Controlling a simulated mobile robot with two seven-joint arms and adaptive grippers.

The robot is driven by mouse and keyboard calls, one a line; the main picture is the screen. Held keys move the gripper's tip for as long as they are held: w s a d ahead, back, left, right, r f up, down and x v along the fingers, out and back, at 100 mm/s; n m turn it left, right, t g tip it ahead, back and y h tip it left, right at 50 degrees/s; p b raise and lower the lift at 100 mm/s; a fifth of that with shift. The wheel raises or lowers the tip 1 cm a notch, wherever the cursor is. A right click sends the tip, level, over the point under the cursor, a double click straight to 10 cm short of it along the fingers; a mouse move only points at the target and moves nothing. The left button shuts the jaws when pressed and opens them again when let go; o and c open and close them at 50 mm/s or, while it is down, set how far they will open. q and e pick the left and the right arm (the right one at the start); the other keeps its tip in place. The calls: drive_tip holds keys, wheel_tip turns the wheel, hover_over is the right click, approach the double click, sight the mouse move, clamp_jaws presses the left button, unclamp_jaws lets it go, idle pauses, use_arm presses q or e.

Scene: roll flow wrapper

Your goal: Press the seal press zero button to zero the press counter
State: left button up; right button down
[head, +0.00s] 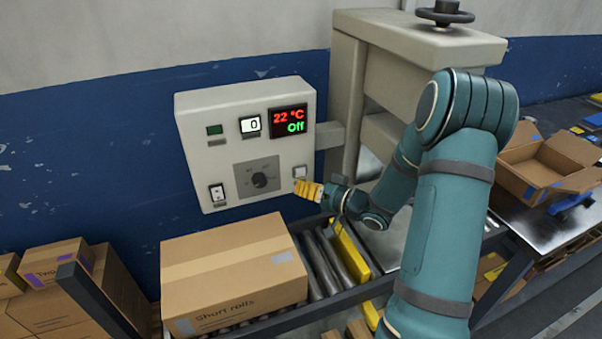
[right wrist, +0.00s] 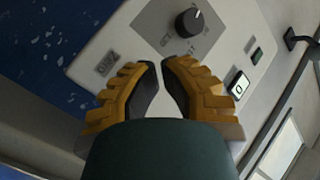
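The control panel (head: 195,150) is a pale box on the machine. A small square white button (head: 300,172) sits at its lower right, and I take it for the press zero button. The counter display (head: 250,125) reads 0; it also shows in the right wrist view (right wrist: 239,86). My right gripper (head: 299,187), with yellow fingers, is just below the button, close to the panel face; I cannot tell whether it touches. In the right wrist view its fingertips (right wrist: 160,64) nearly meet, with nothing between them. The button seems hidden behind a finger there. My left gripper is out of view.
A closed carton (head: 235,265) stands on the rollers (head: 325,262) below. An open carton (head: 548,165) is at right.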

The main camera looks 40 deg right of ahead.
drive_tip(key=shift+s+a, duration=0.2)
drive_tip(key=shift+s, duration=0.4)
drive_tip(key=shift+s+a, duration=0.15)
drive_tip(key=shift+s, duration=0.45)
